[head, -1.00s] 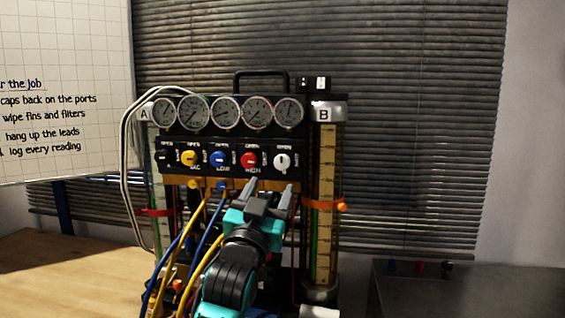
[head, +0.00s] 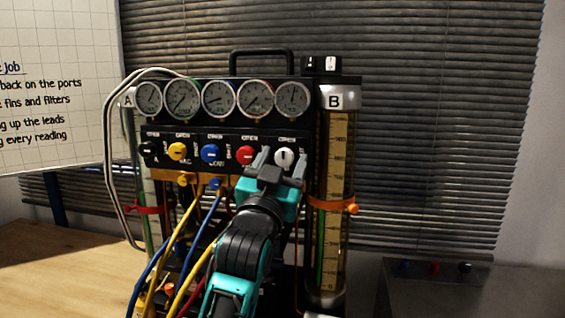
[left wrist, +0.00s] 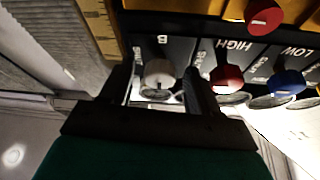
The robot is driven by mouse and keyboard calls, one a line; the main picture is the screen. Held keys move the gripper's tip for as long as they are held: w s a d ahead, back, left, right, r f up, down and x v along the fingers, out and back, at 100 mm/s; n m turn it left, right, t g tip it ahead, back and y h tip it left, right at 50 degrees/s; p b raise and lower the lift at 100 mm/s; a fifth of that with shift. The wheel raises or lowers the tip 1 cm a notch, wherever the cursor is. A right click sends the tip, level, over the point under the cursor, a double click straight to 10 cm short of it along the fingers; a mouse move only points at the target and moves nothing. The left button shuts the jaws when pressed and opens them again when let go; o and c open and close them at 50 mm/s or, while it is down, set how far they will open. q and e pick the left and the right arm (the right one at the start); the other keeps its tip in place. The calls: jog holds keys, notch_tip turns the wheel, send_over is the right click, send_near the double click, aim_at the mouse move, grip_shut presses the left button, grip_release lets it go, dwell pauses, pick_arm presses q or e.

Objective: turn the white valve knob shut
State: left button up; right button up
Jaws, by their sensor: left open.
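The white valve knob (head: 285,157) is the rightmost knob on the black panel of the gauge rig. In the head view, the fingers of my left gripper (head: 281,166) are open, with their tips just in front of the panel and the white knob showing between them. In the left wrist view, the white knob (left wrist: 158,75) also lies between the two open fingers (left wrist: 160,84), with a gap on each side. I cannot tell how far the tips reach past the knob. Its exact turn position is too small to read. My right gripper is not in view.
The red knob (head: 245,155) sits close left of my fingers; blue (head: 210,153) and yellow (head: 178,151) knobs are farther left. Several gauges (head: 219,98) line up above. A graduated cylinder (head: 335,200) stands right. Blue and yellow hoses (head: 205,230) hang left of my arm.

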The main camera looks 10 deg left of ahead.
pick_arm(q)
jog(key=shift+c, duration=0.3)
jog(key=c, duration=1)
jog(key=shift+m, duration=0.3)
jog(key=m+h, duration=0.1)
jog(key=m, duration=0.2)
jog(key=m+g+h, duration=0.1)
jog(key=m+h, duration=0.1)
jog(key=m, duration=0.1)
jog(key=shift+a+r, duration=0.1)
jog(key=shift+a, duration=0.1)
jog(key=m+g+h, duration=0.1)
jog(key=m, duration=0.2)
jog(key=m+h, duration=0.1)
jog(key=m, duration=0.1)
jog(key=shift+a+r+m+g, duration=0.1)
jog(key=shift+a+m+g, duration=0.05)
jog(key=shift+m+g, duration=0.25)
jog(key=m+g, duration=0.1)
jog(key=m, duration=0.2)
jog(key=m+g, duration=0.1)
jog(key=m, duration=0.1)
jog(key=shift+r+m+h, duration=0.2)
jog(key=shift+m+h, duration=0.2)
jog(key=shift+m+g, duration=0.7)
jog(key=shift+m, duration=0.9)
jog(key=shift+y, duration=0.3)
